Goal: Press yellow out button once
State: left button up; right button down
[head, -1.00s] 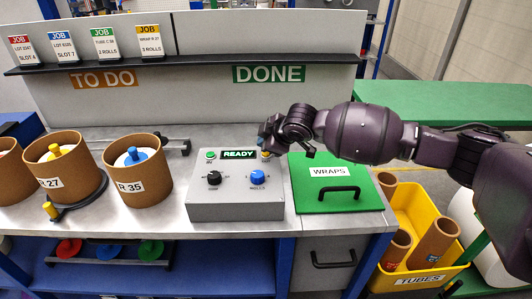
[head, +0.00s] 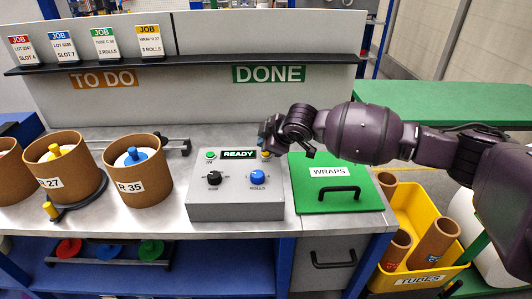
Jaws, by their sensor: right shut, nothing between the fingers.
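The grey control box (head: 236,200) stands on the bench. It has a green button (head: 210,155) at its upper left, a lit READY display (head: 239,154), a black knob (head: 213,178) and a blue knob (head: 258,177). A small bit of yellow (head: 265,155) shows at the box's upper right, mostly hidden by my right gripper. My right gripper (head: 265,147) is shut and empty, with its tips at that yellow spot. I cannot tell whether they touch it. My left gripper is not in view.
A green WRAPS lid (head: 310,195) with a black handle lies right of the box. Cardboard drums (head: 137,190) stand to the left. A shelf (head: 190,63) with job cards runs behind. A yellow TUBES bin (head: 420,230) stands at lower right.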

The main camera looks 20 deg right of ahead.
jog(key=shift+f, duration=0.45)
dwell(0.6)
jog(key=shift+f, duration=0.4)
dwell(0.5)
jog(key=shift+f, duration=0.1)
dwell(0.4)
jog(key=shift+r+p, duration=0.9)
